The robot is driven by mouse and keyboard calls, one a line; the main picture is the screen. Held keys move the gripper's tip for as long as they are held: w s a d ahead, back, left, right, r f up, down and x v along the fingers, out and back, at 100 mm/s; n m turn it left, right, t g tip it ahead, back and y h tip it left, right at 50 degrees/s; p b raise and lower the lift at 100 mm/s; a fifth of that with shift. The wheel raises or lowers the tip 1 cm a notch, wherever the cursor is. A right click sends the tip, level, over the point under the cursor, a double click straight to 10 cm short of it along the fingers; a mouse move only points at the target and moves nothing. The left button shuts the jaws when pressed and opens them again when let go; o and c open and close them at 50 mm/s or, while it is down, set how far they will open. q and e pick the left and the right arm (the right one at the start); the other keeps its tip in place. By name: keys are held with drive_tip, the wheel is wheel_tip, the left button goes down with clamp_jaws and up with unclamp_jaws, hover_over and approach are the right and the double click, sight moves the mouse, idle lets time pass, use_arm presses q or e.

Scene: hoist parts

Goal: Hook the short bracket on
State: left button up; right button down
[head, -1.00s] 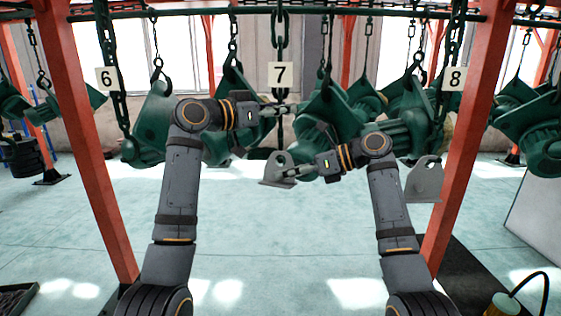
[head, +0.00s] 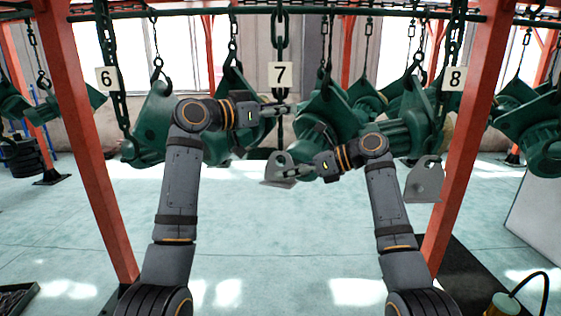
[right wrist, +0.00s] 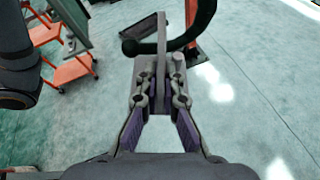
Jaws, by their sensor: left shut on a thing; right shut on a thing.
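The short grey bracket (head: 278,174) with a rounded, holed top is held low under sign 7 (head: 281,75). My right gripper (head: 290,172) is shut on it; the right wrist view shows the fingers (right wrist: 161,85) closed at the base of its upright plate (right wrist: 161,38). A dark green hook (right wrist: 190,40) shows on both sides of that plate; whether it passes through the hole I cannot tell. My left gripper (head: 282,109) is shut at the lower part of the chain (head: 280,35) under sign 7, on what looks like its hook, mostly hidden by the fingers.
Green castings (head: 325,120) hang close behind both grippers. Another grey bracket (head: 425,180) hangs at the right by the red post (head: 465,140). Signs 6 (head: 108,79) and 8 (head: 455,78) mark the neighbouring chains. The floor below is open.

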drive_tip(key=shift+w, duration=0.1)
drive_tip(key=shift+w+f+n, duration=0.1)
drive_tip(key=shift+w+n, duration=0.2)
drive_tip(key=shift+w, duration=0.15)
drive_tip(key=shift+w+f, duration=0.15)
drive_tip(key=shift+f, duration=0.3)
idle(0.6)
idle(0.6)
drive_tip(key=c, duration=1.4)
unclamp_jaws()
drive_tip(key=shift+c, duration=0.2)
drive_tip(key=shift+f, duration=0.1)
drive_tip(key=shift+d, duration=0.1)
drive_tip(key=v, duration=0.8)
